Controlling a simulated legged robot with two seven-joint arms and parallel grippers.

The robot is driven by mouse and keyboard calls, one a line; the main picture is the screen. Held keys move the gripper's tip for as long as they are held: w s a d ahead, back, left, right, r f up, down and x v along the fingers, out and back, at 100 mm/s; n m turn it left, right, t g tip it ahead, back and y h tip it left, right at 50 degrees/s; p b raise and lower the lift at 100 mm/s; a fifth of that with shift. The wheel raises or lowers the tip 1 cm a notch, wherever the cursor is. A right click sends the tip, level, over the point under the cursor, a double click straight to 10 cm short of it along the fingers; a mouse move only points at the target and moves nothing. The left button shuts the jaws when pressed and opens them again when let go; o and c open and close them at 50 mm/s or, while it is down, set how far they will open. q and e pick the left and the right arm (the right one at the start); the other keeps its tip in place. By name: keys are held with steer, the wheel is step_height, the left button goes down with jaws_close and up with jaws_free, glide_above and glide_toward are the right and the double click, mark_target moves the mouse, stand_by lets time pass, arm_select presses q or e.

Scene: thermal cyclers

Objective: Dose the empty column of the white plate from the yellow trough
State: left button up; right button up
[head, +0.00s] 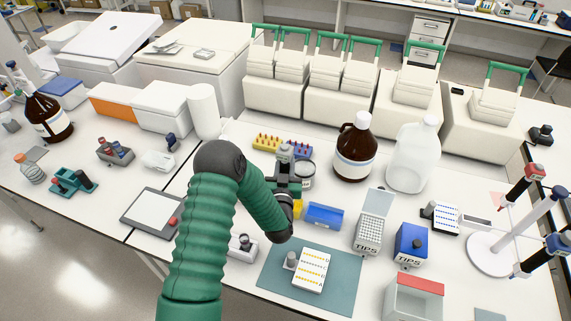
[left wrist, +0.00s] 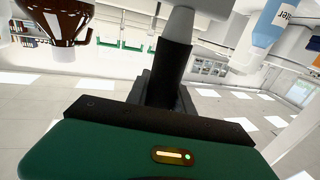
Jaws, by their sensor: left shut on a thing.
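The white plate (head: 310,283) lies on a teal mat (head: 342,303) at the front middle, with rows of yellow-orange wells; I cannot tell clearly which column is empty. A small yellow piece (head: 298,208), seemingly the yellow trough, shows beside my wrist, left of a blue trough (head: 325,216); most of it is hidden. My left gripper (head: 286,172) is above and behind it, shut on a grey upright tool, seemingly a pipette (head: 284,151). The left wrist view shows the dark fingers (left wrist: 172,60) closed on its pale grey body (left wrist: 180,22). My right gripper is out of view.
An open tip box (head: 369,238), a blue tip box (head: 410,244) and a red-topped clear bin (head: 414,300) stand right of the mat. A brown bottle (head: 354,150) and a clear jug (head: 412,158) stand behind. A pipette stand (head: 495,250) is at far right.

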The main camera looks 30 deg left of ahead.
arm_select(q)
steer(key=shift+r+p, duration=1.5)
steer(key=shift+r, duration=1.1)
